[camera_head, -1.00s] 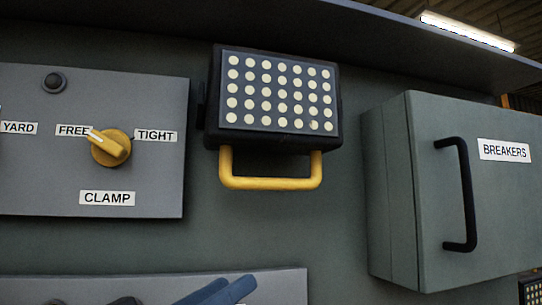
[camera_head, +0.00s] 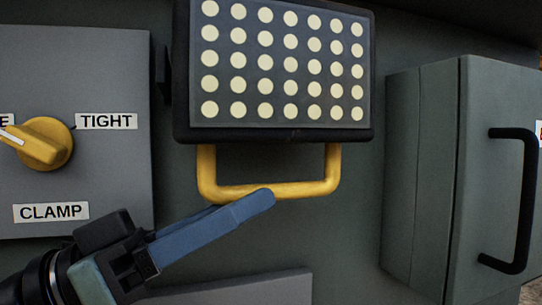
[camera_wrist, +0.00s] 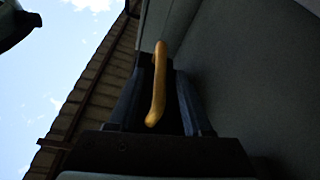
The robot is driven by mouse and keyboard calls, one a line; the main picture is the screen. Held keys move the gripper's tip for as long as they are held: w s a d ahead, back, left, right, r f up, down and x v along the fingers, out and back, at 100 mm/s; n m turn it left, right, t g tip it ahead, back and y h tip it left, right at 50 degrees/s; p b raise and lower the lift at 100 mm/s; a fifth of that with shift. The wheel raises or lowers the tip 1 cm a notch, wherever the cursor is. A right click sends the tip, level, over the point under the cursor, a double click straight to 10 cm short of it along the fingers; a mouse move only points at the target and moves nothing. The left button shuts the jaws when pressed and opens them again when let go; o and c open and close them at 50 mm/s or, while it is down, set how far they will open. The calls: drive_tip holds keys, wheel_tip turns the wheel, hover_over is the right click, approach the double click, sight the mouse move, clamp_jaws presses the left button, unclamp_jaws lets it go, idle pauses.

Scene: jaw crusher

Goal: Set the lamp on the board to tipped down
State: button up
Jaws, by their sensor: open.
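The lamp (camera_head: 280,65) is a black box with rows of pale round lights on its face, mounted on the dark green board (camera_head: 280,235). A yellow U-shaped handle (camera_head: 318,188) hangs from its lower edge. My gripper (camera_head: 262,200) has come in from the lower left, its blue fingers at the bottom bar of the handle. In the wrist view the yellow handle (camera_wrist: 159,85) stands between the two fingers of my open gripper (camera_wrist: 160,100), apparently with a gap on each side. Whether a finger touches it I cannot tell.
Left of the lamp is a grey panel (camera_head: 110,170) with a yellow CLAMP knob (camera_head: 45,145) pointing away from TIGHT. On the right a grey-green box (camera_head: 430,170) juts out with a black handle (camera_head: 520,200). Another grey panel (camera_head: 240,288) lies below the lamp.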

drive_tip(key=shift+p+x, duration=0.75)
drive_tip(key=shift+x, duration=1.15)
clamp_jaws()
